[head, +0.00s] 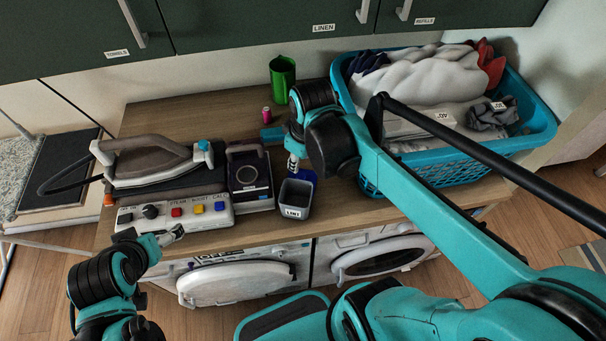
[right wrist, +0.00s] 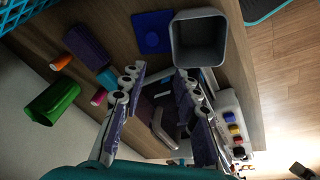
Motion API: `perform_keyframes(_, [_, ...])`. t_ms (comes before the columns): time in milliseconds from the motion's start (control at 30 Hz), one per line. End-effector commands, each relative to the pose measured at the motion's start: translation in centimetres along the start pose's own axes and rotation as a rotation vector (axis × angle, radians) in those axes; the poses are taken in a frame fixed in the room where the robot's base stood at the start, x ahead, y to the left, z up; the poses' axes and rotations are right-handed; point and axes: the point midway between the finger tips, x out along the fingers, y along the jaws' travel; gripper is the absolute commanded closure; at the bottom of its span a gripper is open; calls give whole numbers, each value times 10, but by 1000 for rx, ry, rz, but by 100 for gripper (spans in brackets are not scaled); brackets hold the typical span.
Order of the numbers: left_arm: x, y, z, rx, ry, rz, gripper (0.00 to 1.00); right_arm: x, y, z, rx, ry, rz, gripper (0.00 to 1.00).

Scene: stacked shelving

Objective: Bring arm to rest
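My right arm reaches in from the right over the counter in the head view. My right gripper (head: 293,162) is above the counter, just behind the grey bin labelled LINT (head: 295,199). In the right wrist view its fingers (right wrist: 160,80) are spread apart with nothing visibly held, and the grey bin (right wrist: 199,40) stands beside them. My left gripper (head: 174,235) is low at the counter's front edge, just in front of the button panel (head: 180,212). It looks empty, but its finger opening is too small to judge.
A blue laundry basket (head: 530,135) with clothes stands right, partly under my right arm. An iron (head: 150,165) sits left. A green cup (head: 282,78) and pink spool (head: 266,114) stand at the back. Cabinets (head: 260,22) overhang; washers (head: 235,283) sit below.

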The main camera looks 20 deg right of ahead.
Motion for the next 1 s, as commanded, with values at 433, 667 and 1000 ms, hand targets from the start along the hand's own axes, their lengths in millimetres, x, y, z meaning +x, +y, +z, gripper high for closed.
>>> perform_keyframes(433, [0, 0, 0, 0, 0, 0, 9, -14, -46, 41, 532, 342, 95, 69])
perform_keyframes(667, [25, 0, 18, 0, 0, 0, 9, 15, -51, 48, 561, 361, 94, 69])
perform_keyframes(1000, [36, 0, 26, 0, 0, 0, 9, 29, -53, 51, 559, 359, 94, 69])
